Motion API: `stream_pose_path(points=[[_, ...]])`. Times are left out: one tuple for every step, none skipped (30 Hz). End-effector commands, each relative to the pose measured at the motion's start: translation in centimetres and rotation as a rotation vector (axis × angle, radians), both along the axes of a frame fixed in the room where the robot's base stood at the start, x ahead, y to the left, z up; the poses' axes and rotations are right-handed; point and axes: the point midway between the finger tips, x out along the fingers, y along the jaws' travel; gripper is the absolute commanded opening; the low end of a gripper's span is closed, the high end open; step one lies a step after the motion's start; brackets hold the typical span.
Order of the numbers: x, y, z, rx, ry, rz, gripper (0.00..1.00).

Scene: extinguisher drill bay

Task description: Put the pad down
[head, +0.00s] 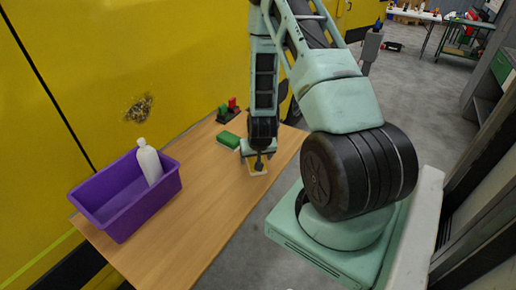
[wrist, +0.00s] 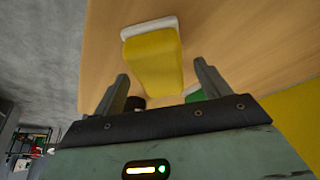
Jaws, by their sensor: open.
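A yellow pad with a white underside (wrist: 153,62) rests on the wooden table in the wrist view. In the head view the pad (head: 258,170) shows only partly, low under my gripper, near the table's right edge. My gripper (head: 258,158) is open and points down over it. In the wrist view my two fingers (wrist: 161,76) stand apart, with the pad lined up between and just past their tips. I cannot tell whether either finger touches it.
A purple bin (head: 118,205) holding a white bottle (head: 149,162) stands on the left of the wooden table (head: 195,220). A green block (head: 228,140) and a dark rack with red and green pieces (head: 229,112) sit behind my gripper. The yellow wall (head: 60,100) has a dark smudge (head: 138,108).

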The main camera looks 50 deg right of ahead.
Motion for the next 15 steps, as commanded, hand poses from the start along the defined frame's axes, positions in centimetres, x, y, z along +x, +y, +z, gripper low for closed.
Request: stream_pose_path(points=[[-0.2, 0.2, 0.7, -0.002, -0.002, 0.001, 0.76], [-0.4, 0.4, 1.2, -0.002, -0.002, 0.001, 0.76], [-0.5, 0.5, 2.0, -0.004, -0.004, 0.001, 0.76], [-0.7, 0.6, 2.5, -0.004, -0.004, 0.001, 0.76], [-0.9, 0.8, 3.0, -0.003, -0.003, 0.001, 0.76], [-1.1, 0.9, 3.6, -0.003, -0.004, 0.0, 0.76], [-1.3, 1.1, 4.1, -0.003, -0.003, 0.0, 0.76], [-1.4, 1.2, 4.6, -0.004, -0.005, 0.0, 0.76], [-1.6, 1.4, 5.3, -0.003, -0.004, 0.0, 0.76], [-1.8, 1.5, 5.7, -0.003, -0.003, 0.0, 0.76], [-1.9, 1.6, 6.1, -0.003, -0.004, 0.0, 0.76], [-2.1, 1.8, 6.6, -0.003, -0.003, 0.0, 0.76], [-2.2, 1.9, 7.0, -0.002, -0.002, 0.001, 0.76], [-2.3, 2.0, 7.4, -0.003, -0.003, 0.001, 0.76], [-2.4, 2.1, 7.9, -0.003, -0.003, 0.001, 0.76]])
